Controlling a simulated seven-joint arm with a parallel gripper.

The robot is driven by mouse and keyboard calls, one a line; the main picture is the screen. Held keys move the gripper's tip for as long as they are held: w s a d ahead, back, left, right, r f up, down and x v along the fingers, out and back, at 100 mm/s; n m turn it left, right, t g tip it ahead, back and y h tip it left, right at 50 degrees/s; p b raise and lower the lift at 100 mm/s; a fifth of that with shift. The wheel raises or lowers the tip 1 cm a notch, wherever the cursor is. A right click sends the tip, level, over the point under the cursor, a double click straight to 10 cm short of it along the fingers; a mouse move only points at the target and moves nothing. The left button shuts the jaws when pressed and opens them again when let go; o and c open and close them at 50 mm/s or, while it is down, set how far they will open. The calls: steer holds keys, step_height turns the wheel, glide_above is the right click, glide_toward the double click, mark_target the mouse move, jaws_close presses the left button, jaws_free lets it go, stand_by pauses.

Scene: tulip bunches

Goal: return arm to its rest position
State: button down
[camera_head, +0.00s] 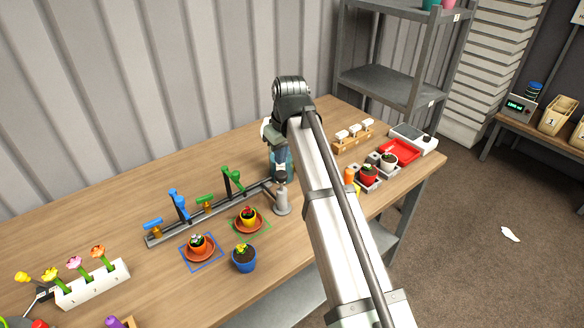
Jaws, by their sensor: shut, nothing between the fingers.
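My arm (345,230) reaches up from the lower right over the wooden table (110,210). It bends at a dark joint near the back edge and comes down in front of a teal container, which it partly hides. My gripper (280,180) is small here and points down, shut and empty, just above or behind a grey post (283,203). I cannot tell whether it touches the post.
A rail (208,215) with blue and green clamps lies left of the gripper. Potted plants on saucers (198,254) and a blue pot (244,262) stand in front. A white flower block (93,284) is far left. A red tray (399,152) is right; grey shelving (375,84) rises behind.

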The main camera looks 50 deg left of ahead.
steer(key=w+d+f+m+h, duration=0.1)
steer(key=w+d+f+m, duration=0.2)
steer(key=w+d+f, duration=0.75)
steer(key=w+d+f+m, duration=0.4)
steer(key=w+d+f, duration=0.3)
steer(key=w+d, duration=0.6)
steer(key=w+d+f+m, duration=0.15)
steer(key=d+f, duration=0.35)
steer(key=d, duration=0.6)
steer(key=d+f+m, duration=0.3)
steer(key=d+f, duration=0.2)
steer(key=d, duration=0.7)
steer(key=w+d+f+m, duration=0.15)
steer(key=d+f, duration=0.35)
steer(key=d, duration=0.6)
steer(key=s+d+f+m+h, duration=0.1)
steer(key=s+d+f+m, duration=0.25)
steer(key=d, duration=0.45)
steer(key=s+d+f+m, duration=0.2)
steer(key=s+d+f, duration=0.15)
steer(key=d, duration=0.55)
steer(key=s+f+g, duration=0.3)
steer(key=s+f, duration=0.6)
steer(key=s, duration=0.6)
steer(key=s+f+g, duration=0.3)
steer(key=s+f, duration=0.7)
steer(key=s, duration=0.5)
steer(key=shift+a+f+g, duration=0.15)
steer(key=shift+a+g, duration=0.15)
steer(key=shift+g, duration=0.1)
